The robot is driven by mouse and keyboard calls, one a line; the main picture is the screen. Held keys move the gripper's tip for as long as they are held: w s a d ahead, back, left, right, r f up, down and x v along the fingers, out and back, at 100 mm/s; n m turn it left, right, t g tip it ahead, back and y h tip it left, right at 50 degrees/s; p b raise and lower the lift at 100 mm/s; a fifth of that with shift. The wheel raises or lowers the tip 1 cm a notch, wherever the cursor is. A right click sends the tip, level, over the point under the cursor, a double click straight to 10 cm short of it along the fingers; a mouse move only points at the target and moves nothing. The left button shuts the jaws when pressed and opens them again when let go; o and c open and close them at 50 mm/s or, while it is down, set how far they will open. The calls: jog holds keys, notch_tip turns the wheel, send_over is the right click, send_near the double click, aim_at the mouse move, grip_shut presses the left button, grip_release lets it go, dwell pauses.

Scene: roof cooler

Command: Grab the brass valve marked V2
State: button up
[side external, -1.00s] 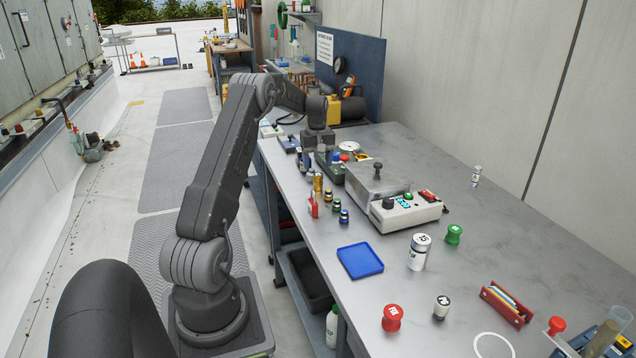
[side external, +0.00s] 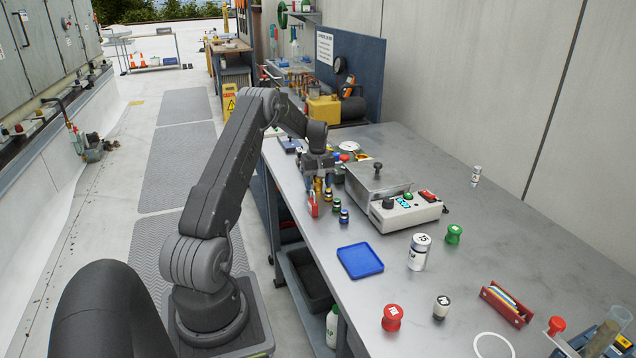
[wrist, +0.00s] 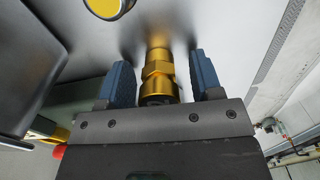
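A brass valve (wrist: 157,72) with a hex collar stands between my gripper's two blue fingers in the wrist view. My gripper (wrist: 163,84) is open, with a gap visible on each side of the valve. In the side view my gripper (side external: 319,172) is low over the back left part of the bench, at a brass fitting (side external: 318,186). The fingers partly hide the fittings there. I cannot read a V2 mark on the valve in either view.
Small dark-banded fittings (side external: 336,203) stand close by, with a red item (side external: 312,207) beside them. A grey box with controls (side external: 402,212) is to the right. A yellow-topped piece (wrist: 108,4) shows in the wrist view. A blue tray (side external: 360,260) lies nearer the front.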

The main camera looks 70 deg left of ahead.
jog(key=c, duration=0.9)
jog(key=shift+r, duration=0.1)
jog(key=shift+c, duration=0.2)
notch_tip(320, 180, up, 10)
jog(key=shift+f, duration=0.1)
